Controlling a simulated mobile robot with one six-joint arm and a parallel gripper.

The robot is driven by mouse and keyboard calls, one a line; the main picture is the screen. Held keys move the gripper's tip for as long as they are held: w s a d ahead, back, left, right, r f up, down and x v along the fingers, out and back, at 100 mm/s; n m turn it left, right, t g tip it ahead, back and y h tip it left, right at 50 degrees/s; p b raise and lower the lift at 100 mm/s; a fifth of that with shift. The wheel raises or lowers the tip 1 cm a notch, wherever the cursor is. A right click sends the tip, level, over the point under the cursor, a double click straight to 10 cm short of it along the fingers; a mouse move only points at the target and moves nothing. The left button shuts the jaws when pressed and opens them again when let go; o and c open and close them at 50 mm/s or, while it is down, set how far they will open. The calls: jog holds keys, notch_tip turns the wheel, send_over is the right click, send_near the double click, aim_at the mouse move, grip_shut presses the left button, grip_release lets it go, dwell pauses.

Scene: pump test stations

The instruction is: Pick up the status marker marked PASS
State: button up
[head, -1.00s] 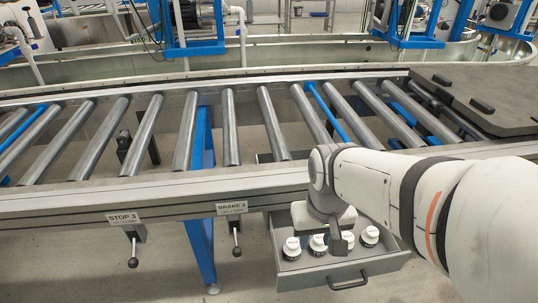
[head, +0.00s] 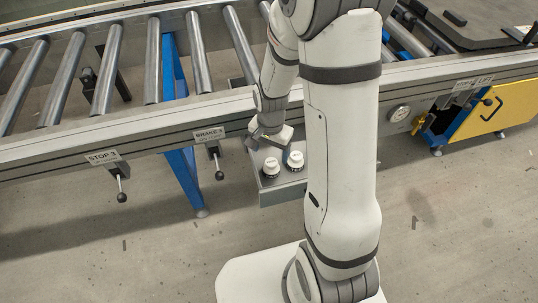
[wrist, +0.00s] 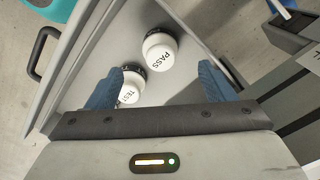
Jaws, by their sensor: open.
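The status marker marked PASS (wrist: 160,50) is a white round cap with a dark base, standing in a grey drawer (wrist: 85,65) in the wrist view. A second white marker, reading TEST (wrist: 130,90), stands below and left of it, partly hidden by my left finger. My gripper (wrist: 161,72) is open and empty, its two blue fingers apart, with the PASS marker just beyond and between the fingertips. In the head view my gripper (head: 268,138) is over the drawer (head: 275,195). Two white markers (head: 271,168) (head: 295,160) show there, their words unreadable.
The drawer's front with its dark handle (wrist: 42,52) lies at the left of the wrist view. The drawer hangs below the roller conveyor rail (head: 150,138). Levers labelled STOP 3 (head: 102,157) and BRAKE 3 (head: 210,134) hang left of it. A yellow panel (head: 495,110) stands at right.

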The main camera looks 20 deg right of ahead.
aim_at(271, 162)
jog(key=shift+m, duration=0.3)
jog(key=f+b, duration=0.1)
jog(key=f, duration=0.3)
jog(key=shift+w, duration=0.2)
jog(key=f+b, duration=0.3)
jog(key=f, duration=0.2)
jog(key=shift+d+f, duration=0.1)
jog(key=shift+d, duration=0.1)
jog(key=c, duration=1.2)
